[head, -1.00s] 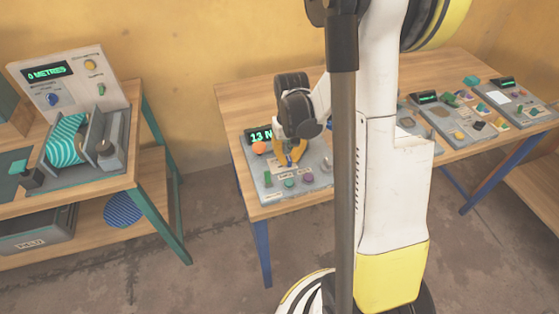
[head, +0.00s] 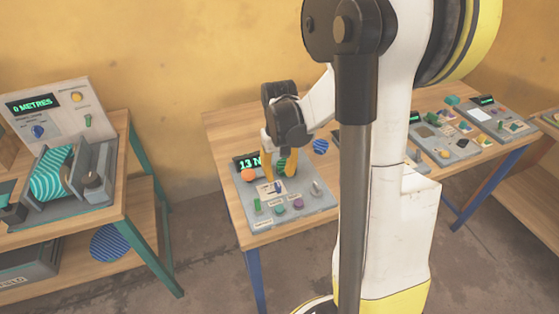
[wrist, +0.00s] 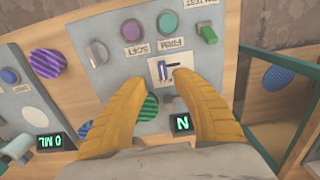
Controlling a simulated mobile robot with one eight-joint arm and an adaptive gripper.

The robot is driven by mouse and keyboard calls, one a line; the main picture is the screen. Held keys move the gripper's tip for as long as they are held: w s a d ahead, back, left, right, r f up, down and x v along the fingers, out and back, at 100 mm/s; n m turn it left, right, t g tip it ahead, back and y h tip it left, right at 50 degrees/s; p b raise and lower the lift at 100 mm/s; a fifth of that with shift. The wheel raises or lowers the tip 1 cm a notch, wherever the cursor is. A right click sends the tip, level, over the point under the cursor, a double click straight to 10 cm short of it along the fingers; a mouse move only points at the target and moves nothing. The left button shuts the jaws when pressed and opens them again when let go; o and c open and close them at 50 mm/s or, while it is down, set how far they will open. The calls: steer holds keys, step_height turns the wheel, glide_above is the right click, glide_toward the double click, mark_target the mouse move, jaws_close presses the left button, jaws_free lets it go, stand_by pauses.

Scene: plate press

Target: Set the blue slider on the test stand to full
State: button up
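The test stand (head: 318,207) is a grey sloped panel on the wooden table, with a green "13 N" display (head: 248,162). Its blue slider (wrist: 163,70) sits in a slot on a small white plate in the wrist view, and shows small in the head view (head: 277,187). My gripper (wrist: 166,80) is open and empty, its two yellow fingers spread on either side of the slider plate. In the head view my gripper (head: 279,172) is over the panel's upper part. Whether the fingers touch the panel cannot be told.
On the panel are an orange knob (head: 249,175), a green-striped round part (wrist: 148,108), teal (wrist: 167,22) and purple (wrist: 131,30) buttons, a grey knob (wrist: 97,53) and a green switch (wrist: 207,33). Other panels stand right; another bench (head: 75,215) stands left.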

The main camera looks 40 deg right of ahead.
mark_target(279, 184)
step_height(279, 184, up, 7)
stand_by(0.9)
steer(key=s+a+r+n+t, duration=0.1)
steer(key=s+a+r+t, duration=0.2)
steer(key=a, duration=0.5)
steer(key=s+a+r+n+t, duration=0.2)
steer(key=s+a+r+t, duration=0.1)
steer(key=s+a, duration=0.3)
steer(key=a+r, duration=0.1)
steer(key=a, duration=0.1)
steer(key=shift+s+a+r+t, duration=0.15)
steer(key=shift+s+a+t, duration=0.1)
steer(key=shift+a+t, duration=0.15)
